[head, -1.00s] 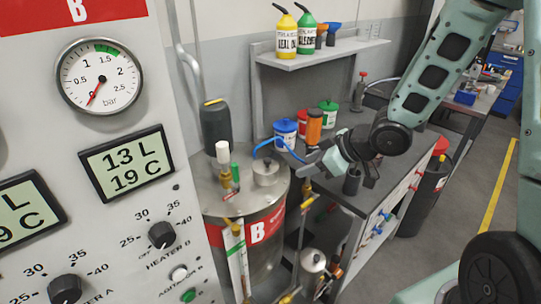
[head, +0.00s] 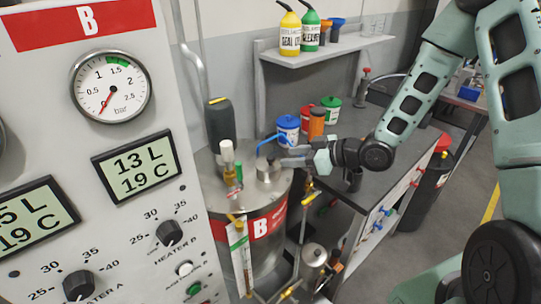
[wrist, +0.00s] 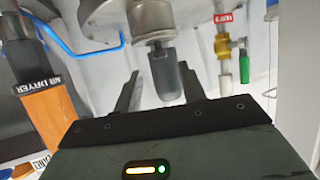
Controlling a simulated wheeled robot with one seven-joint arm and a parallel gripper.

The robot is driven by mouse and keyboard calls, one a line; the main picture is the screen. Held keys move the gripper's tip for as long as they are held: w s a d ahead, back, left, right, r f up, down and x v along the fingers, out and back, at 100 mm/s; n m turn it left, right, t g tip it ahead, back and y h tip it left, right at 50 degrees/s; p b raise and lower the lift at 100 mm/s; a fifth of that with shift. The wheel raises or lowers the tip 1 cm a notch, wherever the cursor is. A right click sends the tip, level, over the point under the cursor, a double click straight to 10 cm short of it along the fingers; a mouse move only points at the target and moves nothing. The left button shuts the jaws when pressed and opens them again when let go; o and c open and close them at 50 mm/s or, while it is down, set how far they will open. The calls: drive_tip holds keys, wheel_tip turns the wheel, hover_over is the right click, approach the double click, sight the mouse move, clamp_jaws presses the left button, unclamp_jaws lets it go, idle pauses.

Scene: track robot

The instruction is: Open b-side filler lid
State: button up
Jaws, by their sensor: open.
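The B-side tank (head: 215,192) is a metal drum with a red B label. Its filler lid (head: 268,169) is a round metal cap on top, and it looks shut. In the wrist view the metal cap (wrist: 152,20) is at the top, with a dark grey handle (wrist: 165,76) sticking out toward me. My gripper (head: 284,157) is level, just right of the lid. In the wrist view my gripper (wrist: 159,70) is open, and the handle appears between its two dark fingers. I cannot tell whether the fingers touch it.
A blue hose (wrist: 60,40) curves beside the cap. A valve with a green handle (wrist: 244,70) stands on its other side. An orange air dryer (wrist: 48,103) is at the left of the wrist view. The grey bench (head: 385,150) is right of the tank.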

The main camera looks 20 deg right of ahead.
sight(272, 158)
drive_tip(key=p+x, duration=0.1)
drive_tip(key=x, duration=0.6)
drive_tip(key=shift+w+a+f+p, duration=0.15)
drive_tip(key=shift+w+a+p, duration=0.1)
drive_tip(key=shift+p, duration=0.15)
clamp_jaws()
